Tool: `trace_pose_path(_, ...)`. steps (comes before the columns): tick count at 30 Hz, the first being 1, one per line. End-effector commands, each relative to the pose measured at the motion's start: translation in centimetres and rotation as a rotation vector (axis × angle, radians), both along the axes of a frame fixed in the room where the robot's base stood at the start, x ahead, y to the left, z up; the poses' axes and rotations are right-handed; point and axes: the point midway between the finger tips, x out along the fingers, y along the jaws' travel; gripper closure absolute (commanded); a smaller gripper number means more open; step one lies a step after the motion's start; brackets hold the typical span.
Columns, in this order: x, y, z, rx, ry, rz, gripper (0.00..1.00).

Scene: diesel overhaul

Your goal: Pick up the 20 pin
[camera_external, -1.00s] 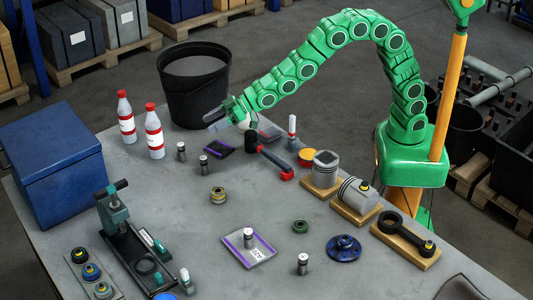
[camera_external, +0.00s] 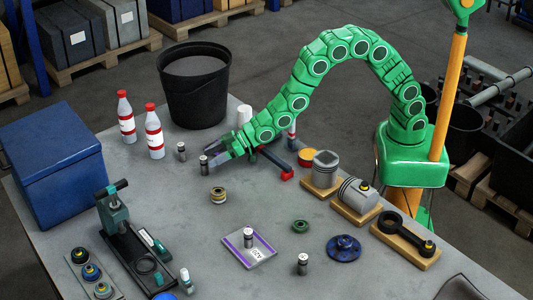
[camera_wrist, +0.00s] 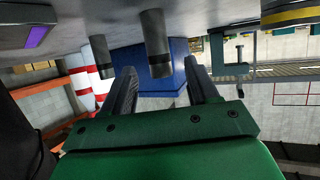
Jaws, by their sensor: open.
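Several small grey metal pins with dark ends stand on the table; I cannot read a size on any, so I cannot tell which is the 20 pin. One pin (camera_external: 204,165) stands right at my gripper's tips, and another (camera_external: 181,152) stands a little to its left. My gripper (camera_external: 217,156) is open and low over the table. In the wrist view, upside down, one pin (camera_wrist: 158,45) lines up between the open fingers (camera_wrist: 160,72), near their tips, with nothing gripped. The other pin (camera_wrist: 103,56) is outside the left finger.
Two red-and-white bottles (camera_external: 154,132) and a black bucket (camera_external: 194,90) stand behind. A blue box (camera_external: 55,155) and a press (camera_external: 118,225) are at left. A purple-edged card (camera_external: 262,252) carries a pin (camera_external: 248,237). A red-ended hammer (camera_external: 284,172) lies beside my arm.

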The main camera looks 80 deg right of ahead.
Motion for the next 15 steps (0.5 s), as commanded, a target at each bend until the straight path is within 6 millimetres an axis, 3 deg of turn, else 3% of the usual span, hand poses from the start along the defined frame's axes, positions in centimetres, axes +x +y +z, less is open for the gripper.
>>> trace_pose_path(15, 3.3, 1.5, -1.5, 0.0, 0.0, 0.0, 0.41)
